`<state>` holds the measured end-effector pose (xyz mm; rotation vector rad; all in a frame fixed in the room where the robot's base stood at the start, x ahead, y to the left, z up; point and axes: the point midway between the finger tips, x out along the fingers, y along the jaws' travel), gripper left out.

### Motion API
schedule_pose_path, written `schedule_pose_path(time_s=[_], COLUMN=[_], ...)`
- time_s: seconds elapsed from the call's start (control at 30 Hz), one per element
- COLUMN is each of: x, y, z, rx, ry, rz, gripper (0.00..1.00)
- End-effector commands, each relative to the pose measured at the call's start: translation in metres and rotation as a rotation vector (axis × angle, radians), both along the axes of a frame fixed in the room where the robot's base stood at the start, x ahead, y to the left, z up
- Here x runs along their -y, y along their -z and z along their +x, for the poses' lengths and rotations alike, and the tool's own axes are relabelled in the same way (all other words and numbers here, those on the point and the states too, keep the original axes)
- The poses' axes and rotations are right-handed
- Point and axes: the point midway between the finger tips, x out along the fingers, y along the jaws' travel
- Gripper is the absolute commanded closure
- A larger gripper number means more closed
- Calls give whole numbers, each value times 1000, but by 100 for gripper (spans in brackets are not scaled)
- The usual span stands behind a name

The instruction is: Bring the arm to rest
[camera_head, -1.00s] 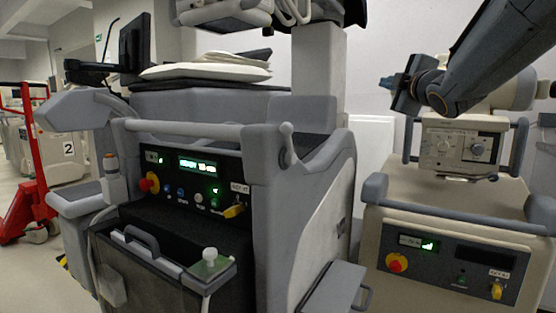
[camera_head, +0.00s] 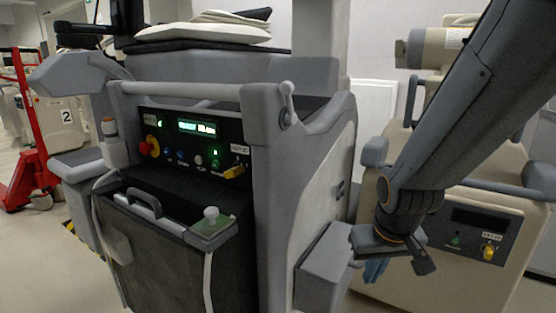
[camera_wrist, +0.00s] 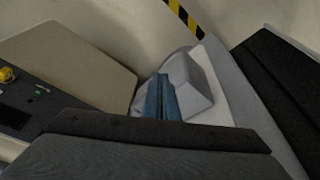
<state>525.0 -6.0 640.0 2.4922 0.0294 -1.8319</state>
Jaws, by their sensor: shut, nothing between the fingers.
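My arm comes down from the upper right in the head view and bends at a dark joint. My gripper (camera_head: 375,270) hangs below it, its blue fingers pointing down, partly hidden by the wrist. It is just in front of the right-hand cart and right of the grey box-shaped step on the large cart. In the wrist view my gripper (camera_wrist: 161,97) shows its two blue fingers side by side, shut and empty, with a grey block behind them.
The large grey cart (camera_head: 300,200) fills the middle, with a control panel (camera_head: 190,145) and a front bin (camera_head: 155,240). The grey step (camera_head: 325,265) is close to my gripper. The beige cart (camera_head: 470,290) stands right. A red pallet jack (camera_head: 35,130) is far left.

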Motion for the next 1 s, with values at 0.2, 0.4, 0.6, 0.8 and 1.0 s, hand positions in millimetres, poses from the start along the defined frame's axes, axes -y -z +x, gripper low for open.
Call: schedule_pose_path(time_s=[0.2,0.4,0.6,0.8,1.0], x=[-32,-73,-120,-153,-174], y=[11,7,1,-4,-8], z=[-33,-50,-78,-105,-127], rx=[-95,-135,-187,-230,-262], ry=[-10,-115,-247,-349,-424], rz=[29,27,20,10,0], gripper=[100,100,100,100,100])
